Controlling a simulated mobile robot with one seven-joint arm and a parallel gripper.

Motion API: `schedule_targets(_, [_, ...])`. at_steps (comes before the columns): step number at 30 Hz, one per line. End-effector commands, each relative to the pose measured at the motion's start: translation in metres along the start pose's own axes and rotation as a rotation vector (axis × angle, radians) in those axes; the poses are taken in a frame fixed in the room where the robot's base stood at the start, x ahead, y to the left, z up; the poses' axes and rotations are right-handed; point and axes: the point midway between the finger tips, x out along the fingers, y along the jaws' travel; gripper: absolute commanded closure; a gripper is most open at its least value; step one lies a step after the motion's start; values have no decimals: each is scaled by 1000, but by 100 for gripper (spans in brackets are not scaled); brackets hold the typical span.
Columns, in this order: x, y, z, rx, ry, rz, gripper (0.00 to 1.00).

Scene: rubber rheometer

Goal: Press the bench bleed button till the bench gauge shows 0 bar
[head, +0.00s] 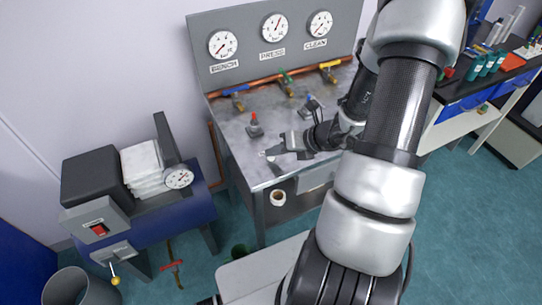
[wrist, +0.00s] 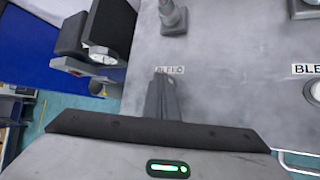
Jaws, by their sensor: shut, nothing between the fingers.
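The bench gauge (head: 222,43) is the left dial on the grey back panel, labelled BENCH; its needle is too small to read surely. My gripper (head: 268,153) is shut and empty, low over the front left of the metal bench top (head: 235,140). In the wrist view my gripper's closed fingers (wrist: 160,88) end just below a BLEED label (wrist: 169,70). The button belonging to that label is not visible, perhaps hidden by the fingers; I cannot tell whether they touch it. A second BLEED label (wrist: 306,69) has a round button (wrist: 314,91) below it.
A red-topped lever fitting (head: 254,125) stands behind my gripper, and a blue-topped one (head: 311,104) farther right. The press gauge (head: 273,28) and clean gauge (head: 319,24) are above valves on a copper pipe. A blue machine (head: 140,222) stands left, beyond a gap.

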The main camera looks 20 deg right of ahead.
Motion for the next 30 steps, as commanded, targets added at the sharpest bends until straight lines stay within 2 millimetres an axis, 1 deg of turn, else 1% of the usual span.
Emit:
schedule_targets(7, [-2,1,0,1,2,-1,100])
schedule_targets(15, [-12,8,8,0,1,-1,100])
schedule_targets(26, [-12,9,8,0,1,0,100])
schedule_targets(30, [-17,12,12,0,1,0,100])
